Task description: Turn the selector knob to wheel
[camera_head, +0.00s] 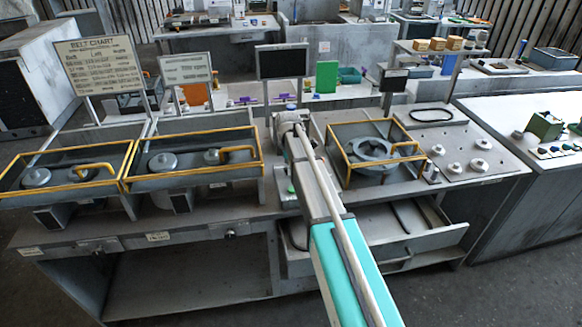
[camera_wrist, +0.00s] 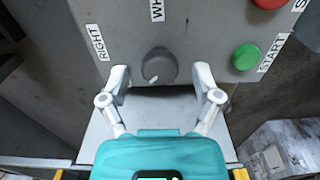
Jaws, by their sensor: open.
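The selector knob (camera_wrist: 160,66) is a round dark grey dial on a grey panel (camera_wrist: 205,25) in the wrist view. A small pale mark shows near its lower left edge. A label reading "WH", cut off by the frame edge (camera_wrist: 157,9), sits above it, and a "RIGHT" label (camera_wrist: 97,42) sits to its left. My gripper (camera_wrist: 161,77) is open, with its pale fingertips on either side of the knob and just below it in the picture. I cannot tell whether they touch the panel. In the head view I cannot make out the knob.
A green button (camera_wrist: 245,57) by a "START" label (camera_wrist: 273,52) is right of the knob, with a red button (camera_wrist: 270,3) above. In the head view, yellow-railed trays (camera_head: 195,172) stand left of my arm. An open drawer (camera_head: 425,243) is below the bench at right.

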